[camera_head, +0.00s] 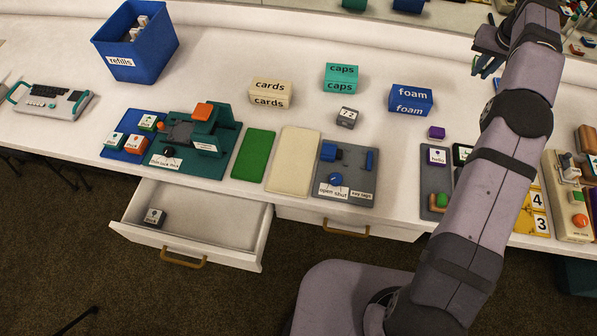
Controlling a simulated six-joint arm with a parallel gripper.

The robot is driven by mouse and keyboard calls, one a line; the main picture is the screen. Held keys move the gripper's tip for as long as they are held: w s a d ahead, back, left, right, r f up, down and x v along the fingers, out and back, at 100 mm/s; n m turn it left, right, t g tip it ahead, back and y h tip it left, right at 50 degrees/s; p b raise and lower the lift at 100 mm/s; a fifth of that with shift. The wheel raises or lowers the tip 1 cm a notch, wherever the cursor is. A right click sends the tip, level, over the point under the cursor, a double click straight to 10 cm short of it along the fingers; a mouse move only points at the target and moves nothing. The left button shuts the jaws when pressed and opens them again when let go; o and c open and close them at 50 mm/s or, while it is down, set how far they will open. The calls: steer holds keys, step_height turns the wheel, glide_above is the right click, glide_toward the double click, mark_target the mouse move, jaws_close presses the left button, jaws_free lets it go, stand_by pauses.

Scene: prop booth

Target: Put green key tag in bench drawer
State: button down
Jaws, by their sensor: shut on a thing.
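A small tag with a green top (148,122) sits at the back of the blue tray (118,154), beside a teal-topped tag (113,140) and an orange-topped tag (135,143). I cannot read their labels clearly. The bench drawer (247,241) at the left is pulled open. A grey-and-white tag (154,217) lies inside it toward the left. My gripper (484,66) is at the upper right, above the far part of the bench and well away from the drawer.
A teal fixture (187,172) and green (254,156) and cream (293,162) mats stand behind the drawer. A knob panel (347,176) is right of them. A second drawer (350,222) is shut. A blue refills bin (137,45) and labelled boxes (270,92) stand farther back.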

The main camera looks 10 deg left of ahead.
steer(key=s+a+n+y+b, duration=0.25)
steer(key=a+n, duration=0.25)
steer(key=a, duration=1.6)
steer(key=s+a+n+y+b, duration=0.1)
steer(key=s+a+n+b, duration=0.25)
steer(key=a, duration=1.75)
steer(key=n+g+y+b, duration=0.2)
steer(key=n+g+b, duration=0.3)
steer(key=n, duration=0.7)
glide_above(197, 229)
steer(key=d+b, duration=0.1)
steer(key=d, duration=0.1)
steer(key=shift+t, duration=0.3)
steer(key=shift+a+f+b, duration=0.2)
steer(key=shift+f+b, duration=0.1)
steer(key=shift+f, duration=15)
steer(key=shift+f, duration=0.2)
